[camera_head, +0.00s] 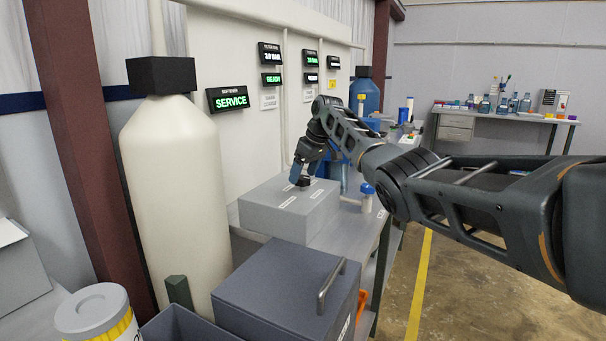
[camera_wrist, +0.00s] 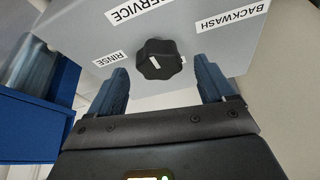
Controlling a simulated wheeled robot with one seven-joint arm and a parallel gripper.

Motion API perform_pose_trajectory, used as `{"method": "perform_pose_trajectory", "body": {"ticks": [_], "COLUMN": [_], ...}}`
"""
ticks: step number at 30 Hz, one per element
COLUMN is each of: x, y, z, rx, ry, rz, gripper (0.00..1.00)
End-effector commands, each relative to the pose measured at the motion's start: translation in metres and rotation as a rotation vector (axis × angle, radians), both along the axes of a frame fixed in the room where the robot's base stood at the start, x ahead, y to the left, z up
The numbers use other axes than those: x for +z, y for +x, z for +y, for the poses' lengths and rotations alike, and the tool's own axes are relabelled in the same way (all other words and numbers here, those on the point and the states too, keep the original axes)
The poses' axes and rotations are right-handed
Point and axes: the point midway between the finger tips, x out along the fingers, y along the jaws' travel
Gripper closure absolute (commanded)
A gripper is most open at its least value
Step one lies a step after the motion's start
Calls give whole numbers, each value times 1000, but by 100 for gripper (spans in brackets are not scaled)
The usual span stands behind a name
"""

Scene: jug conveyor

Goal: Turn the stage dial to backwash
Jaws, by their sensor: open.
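The stage dial (camera_wrist: 159,60) is a black lobed knob on top of a grey box (camera_head: 262,214). In the wrist view its white mark points down, toward my gripper and slightly right. The labels are SERVICE (camera_wrist: 140,8) above the dial, BACKWASH (camera_wrist: 233,16) at upper right and RINSE (camera_wrist: 110,59) at left. My gripper (camera_wrist: 162,84) is open, with one blue finger on each side below the dial, apart from it in the picture. In the head view my gripper (camera_head: 302,177) is over the box, close to the dial (camera_head: 303,181). The softener display (camera_head: 228,98) reads SERVICE.
A tall cream tank (camera_head: 178,190) stands left of the box. A dark lidded chest (camera_head: 275,295) with a handle is in front. A small bottle with a blue cap (camera_head: 367,198) stands right of the box. A blue container (camera_wrist: 35,125) is at left in the wrist view.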

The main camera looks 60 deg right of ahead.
Motion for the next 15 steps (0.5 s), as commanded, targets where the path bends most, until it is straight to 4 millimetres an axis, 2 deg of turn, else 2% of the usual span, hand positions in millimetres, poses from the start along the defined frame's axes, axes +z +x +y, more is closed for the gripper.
{"method": "perform_pose_trajectory", "body": {"ticks": [4, 12, 15], "x": [-8, -9, -9], "y": [3, 4, 4], "z": [0, 0, -1], "rx": [0, 0, 0], "ry": [0, -1, -1], "rz": [0, 0, 0], "gripper": [18, 18, 28]}}
